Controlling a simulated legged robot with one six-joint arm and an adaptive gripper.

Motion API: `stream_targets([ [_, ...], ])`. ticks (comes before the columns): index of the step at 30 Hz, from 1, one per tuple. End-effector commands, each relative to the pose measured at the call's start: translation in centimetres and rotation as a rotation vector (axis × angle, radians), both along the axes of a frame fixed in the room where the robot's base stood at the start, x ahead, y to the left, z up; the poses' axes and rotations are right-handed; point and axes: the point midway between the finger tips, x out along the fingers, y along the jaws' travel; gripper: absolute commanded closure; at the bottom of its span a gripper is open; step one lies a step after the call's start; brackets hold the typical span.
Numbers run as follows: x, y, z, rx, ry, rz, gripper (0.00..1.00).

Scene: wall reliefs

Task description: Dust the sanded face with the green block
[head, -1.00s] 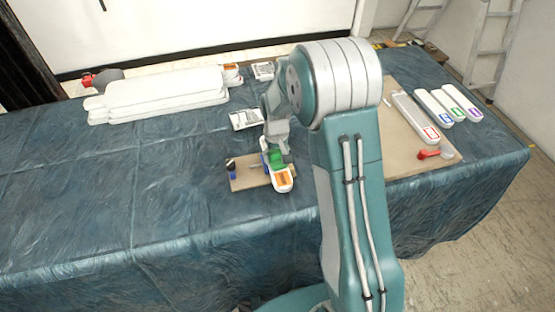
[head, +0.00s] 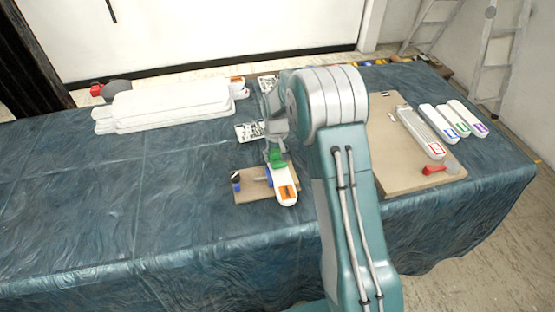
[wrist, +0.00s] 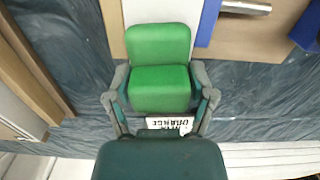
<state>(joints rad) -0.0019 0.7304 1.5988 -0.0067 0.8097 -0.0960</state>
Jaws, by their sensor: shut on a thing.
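My gripper (wrist: 161,92) is shut on the green block (wrist: 160,60), one finger on each side of it. In the head view the green block (head: 277,156) is over the far part of a white rounded piece (head: 282,177) with an orange label at its near end. That piece lies across a small brown board (head: 252,191), beside a blue clamp (head: 269,176). In the wrist view a pale strip (wrist: 160,10) shows beyond the block. The block's underside is hidden, so I cannot tell whether it touches the piece.
White panels (head: 170,104) are stacked at the back left. A larger brown board (head: 395,165) at right carries a white piece with a red label and a red tool (head: 433,169). Printed cards (head: 248,131) lie behind my gripper. The front left of the blue cloth (head: 110,210) is clear.

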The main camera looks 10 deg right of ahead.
Motion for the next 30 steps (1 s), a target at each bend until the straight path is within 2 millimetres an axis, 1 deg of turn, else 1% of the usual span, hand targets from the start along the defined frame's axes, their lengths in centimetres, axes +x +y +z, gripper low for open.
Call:
stream_targets([
  [3,0.8,0.0,-0.1,0.000,0.002,0.000,0.68],
  [10,1.6,0.0,-0.2,0.000,0.001,0.000,0.68],
  [21,4.2,0.0,0.0,0.000,0.001,0.000,0.68],
  [30,4.4,0.0,0.1,0.000,0.001,0.000,0.68],
])
